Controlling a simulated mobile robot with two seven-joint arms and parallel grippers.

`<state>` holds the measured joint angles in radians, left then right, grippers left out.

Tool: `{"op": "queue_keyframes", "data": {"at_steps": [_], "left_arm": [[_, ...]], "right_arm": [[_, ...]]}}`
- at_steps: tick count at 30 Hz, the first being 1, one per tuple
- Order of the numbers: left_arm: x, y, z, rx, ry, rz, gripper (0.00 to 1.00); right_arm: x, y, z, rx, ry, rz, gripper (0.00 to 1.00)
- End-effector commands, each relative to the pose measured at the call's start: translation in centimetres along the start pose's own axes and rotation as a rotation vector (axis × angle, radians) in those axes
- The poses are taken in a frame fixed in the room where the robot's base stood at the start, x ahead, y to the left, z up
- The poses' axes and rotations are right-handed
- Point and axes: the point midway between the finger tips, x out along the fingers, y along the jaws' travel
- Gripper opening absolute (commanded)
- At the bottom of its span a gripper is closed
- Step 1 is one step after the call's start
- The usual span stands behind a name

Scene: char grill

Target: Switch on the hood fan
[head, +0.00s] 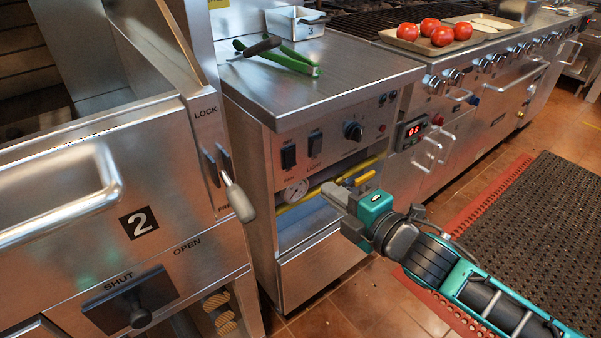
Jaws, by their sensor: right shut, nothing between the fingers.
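The front panel (340,138) of the steel counter carries two black rocker switches and a black knob (353,131). The left rocker switch (288,157) has small lettering under it that seems to read FAN. The right rocker switch (314,145) sits beside it, with lettering that seems to read LIGHT. I cannot tell which way either rocker is tipped. My right gripper (332,194) is shut and empty, in front of the panel, below and to the right of the switches and apart from them. My left gripper is not in view.
A pressure gauge (296,191) and a yellow pipe (368,163) lie below the switches. At left, a lever (236,198) juts out from the number 2 unit. Tomatoes (430,27) lie on a tray.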

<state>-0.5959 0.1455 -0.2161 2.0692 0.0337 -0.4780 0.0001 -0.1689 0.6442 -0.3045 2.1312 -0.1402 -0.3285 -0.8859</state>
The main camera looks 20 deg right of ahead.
Motion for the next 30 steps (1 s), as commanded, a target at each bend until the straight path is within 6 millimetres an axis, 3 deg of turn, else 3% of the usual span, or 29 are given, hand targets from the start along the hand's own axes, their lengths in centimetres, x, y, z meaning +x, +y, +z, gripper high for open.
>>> {"op": "queue_keyframes", "data": {"at_steps": [18, 30], "left_arm": [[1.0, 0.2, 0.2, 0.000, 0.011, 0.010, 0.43], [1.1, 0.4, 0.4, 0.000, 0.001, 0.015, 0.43]], "right_arm": [[9.0, -0.1, -0.1, 0.000, 0.001, 0.002, 0.00], [10.0, 0.0, -0.1, -0.001, 0.001, -0.001, 0.00]]}}
